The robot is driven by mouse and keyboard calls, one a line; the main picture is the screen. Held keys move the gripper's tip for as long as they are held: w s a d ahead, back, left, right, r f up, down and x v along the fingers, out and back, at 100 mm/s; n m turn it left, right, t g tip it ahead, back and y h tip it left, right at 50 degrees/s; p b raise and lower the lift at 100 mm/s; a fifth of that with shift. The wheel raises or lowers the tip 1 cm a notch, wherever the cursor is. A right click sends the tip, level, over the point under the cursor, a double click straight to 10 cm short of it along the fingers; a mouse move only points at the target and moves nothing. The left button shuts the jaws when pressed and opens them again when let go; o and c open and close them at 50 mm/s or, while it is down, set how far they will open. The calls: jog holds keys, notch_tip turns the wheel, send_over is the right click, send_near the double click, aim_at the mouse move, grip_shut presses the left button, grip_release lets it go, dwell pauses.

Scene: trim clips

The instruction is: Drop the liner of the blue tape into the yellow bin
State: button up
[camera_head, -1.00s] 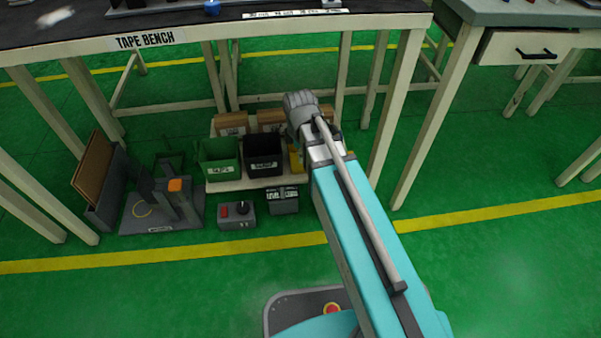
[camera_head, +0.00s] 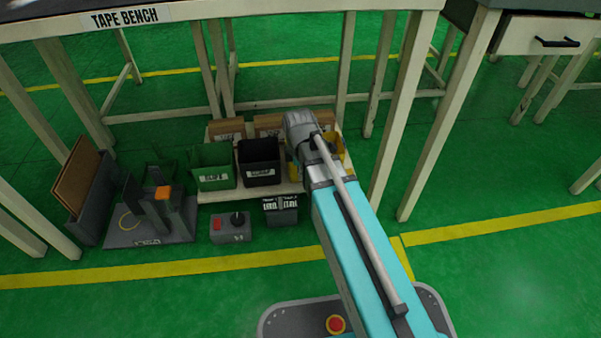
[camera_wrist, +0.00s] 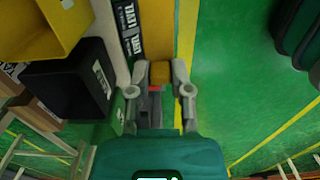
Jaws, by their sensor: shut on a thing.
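The yellow bin (camera_wrist: 35,38) is at the top left in the wrist view. In the head view only a yellow part of it (camera_head: 341,155) shows behind my arm. My gripper (camera_wrist: 160,76) is in the middle of the wrist view, to the right of the yellow bin and not over its opening in that picture. Its fingers are shut on a small amber piece (camera_wrist: 160,72), which I take to be the liner. In the head view my wrist hides the fingertips and this piece. The blue tape is not in view now.
A black bin (camera_head: 259,172) and a green bin (camera_head: 213,180) stand beside the yellow bin on a low shelf, with cardboard boxes behind. Bench legs (camera_head: 408,120) rise close to my arm. A control box (camera_head: 231,229) sits in front.

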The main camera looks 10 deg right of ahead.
jog(key=shift+w, duration=0.1)
jog(key=w+f+b, duration=0.2)
jog(key=w, duration=0.8)
jog(key=w+f+b, duration=0.2)
jog(key=w, duration=0.7)
jog(key=shift+w+f+b, duration=0.4)
dwell(1.0)
jog(key=o, duration=0.8)
jog(key=shift+r, duration=0.15)
